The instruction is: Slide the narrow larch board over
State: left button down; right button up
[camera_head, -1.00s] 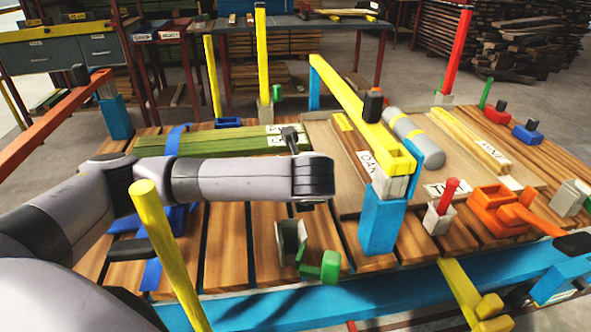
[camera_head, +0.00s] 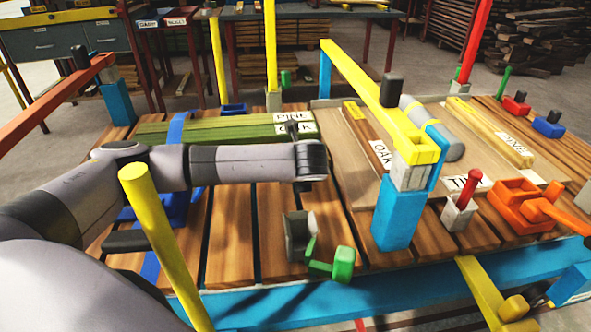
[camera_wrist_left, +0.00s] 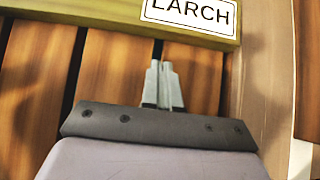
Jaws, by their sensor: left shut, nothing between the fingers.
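The larch board (camera_wrist_left: 258,31) lies across the top of the left wrist view, with a white LARCH label near its edge. My left gripper (camera_wrist_left: 163,66) is shut and empty, its fingertips pointing at the board's near edge just below the label. I cannot tell whether they touch it. In the head view, green boards (camera_head: 215,147) lie side by side on the slatted table, with labels at their right end. One label reads PINE; the nearer one is partly covered by my left wrist, which hides most of the gripper. My right gripper is not in view.
A yellow beam on blue posts (camera_head: 362,75) stands right of the arm. A tray (camera_head: 347,150) holds boards labelled OAK and PINE. A yellow post (camera_head: 160,235) rises near my forearm.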

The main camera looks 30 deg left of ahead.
pick_arm(q)
jog(key=w+a, duration=0.2)
jog(key=shift+w+r+b, duration=0.15)
jog(key=shift+w+b, duration=0.15)
jog(key=shift+a, duration=0.1)
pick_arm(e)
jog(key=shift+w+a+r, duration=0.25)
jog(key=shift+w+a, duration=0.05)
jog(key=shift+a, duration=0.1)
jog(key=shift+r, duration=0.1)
